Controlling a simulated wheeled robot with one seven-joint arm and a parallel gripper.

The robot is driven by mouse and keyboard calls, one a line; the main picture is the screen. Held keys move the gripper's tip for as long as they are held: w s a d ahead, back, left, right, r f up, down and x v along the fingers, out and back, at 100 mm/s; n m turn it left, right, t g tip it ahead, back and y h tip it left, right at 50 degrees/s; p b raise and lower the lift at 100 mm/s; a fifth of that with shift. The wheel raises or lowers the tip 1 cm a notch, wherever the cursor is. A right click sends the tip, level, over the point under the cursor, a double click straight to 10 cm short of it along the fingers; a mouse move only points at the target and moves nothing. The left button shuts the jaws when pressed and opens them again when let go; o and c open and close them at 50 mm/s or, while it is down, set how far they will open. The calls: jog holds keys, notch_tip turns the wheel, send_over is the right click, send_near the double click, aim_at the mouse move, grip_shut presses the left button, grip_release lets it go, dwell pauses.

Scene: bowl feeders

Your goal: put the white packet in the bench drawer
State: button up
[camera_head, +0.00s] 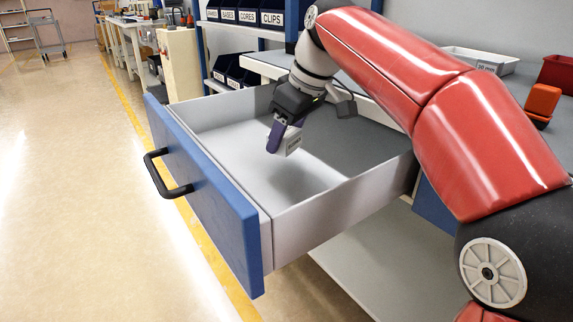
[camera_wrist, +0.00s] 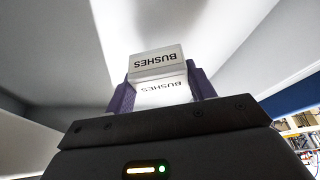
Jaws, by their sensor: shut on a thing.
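The white packet (camera_wrist: 157,62) is marked "BUSHES" and sits between the two purple fingers of my gripper (camera_wrist: 160,92) in the wrist view. In the head view, my gripper (camera_head: 284,138) is shut on the packet (camera_head: 293,143), which is partly hidden by a finger. The bench drawer (camera_head: 335,212) is pulled open, with a blue front (camera_head: 205,190) and a black handle (camera_head: 165,175). My gripper points down into the drawer's opening, with the packet above the grey floor and a soft shadow below. I see nothing lying in the drawer.
Blue labelled bins (camera_head: 245,17) stand on a shelf behind the drawer. On the bench at right are a white tray (camera_head: 482,60), an orange object (camera_head: 542,101) and a dark red bin (camera_head: 556,72). The floor (camera_head: 70,190) left of the drawer is clear.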

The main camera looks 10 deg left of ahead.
aim_at(286, 169)
jog(key=shift+f+b, duration=0.75)
jog(key=shift+f, duration=1.45)
jog(key=shift+f, duration=0.15)
jog(key=o, duration=1.1)
jog(key=p+v, duration=0.4)
jog(key=v, duration=0.8)
